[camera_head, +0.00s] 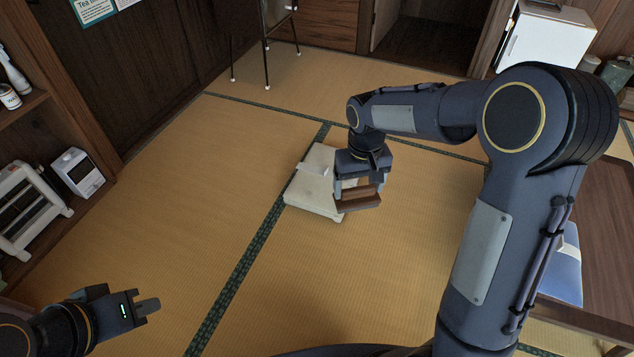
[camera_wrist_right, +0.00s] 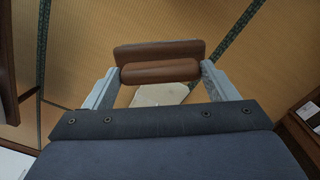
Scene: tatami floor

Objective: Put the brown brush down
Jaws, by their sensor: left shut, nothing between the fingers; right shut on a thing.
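The brown brush (camera_head: 358,199) is held in my right gripper (camera_head: 360,188), in front of the near right part of a pale flat cushion-like thing (camera_head: 312,196) on the tatami. In the right wrist view the brush (camera_wrist_right: 160,70) spans the space between the two fingers of my right gripper (camera_wrist_right: 160,78). The pale thing (camera_wrist_right: 158,95) shows beyond and below it. The gap between brush and floor cannot be told. My left gripper (camera_head: 148,306) is shut and empty at the lower left, well away from the brush.
A low wooden table (camera_head: 605,230) and a blue cushion (camera_head: 563,268) are at the right. Shelves with a heater (camera_head: 28,210) and a small white device (camera_head: 77,173) line the left. A dark thin-legged stand (camera_head: 266,50) is at the back. The tatami between is clear.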

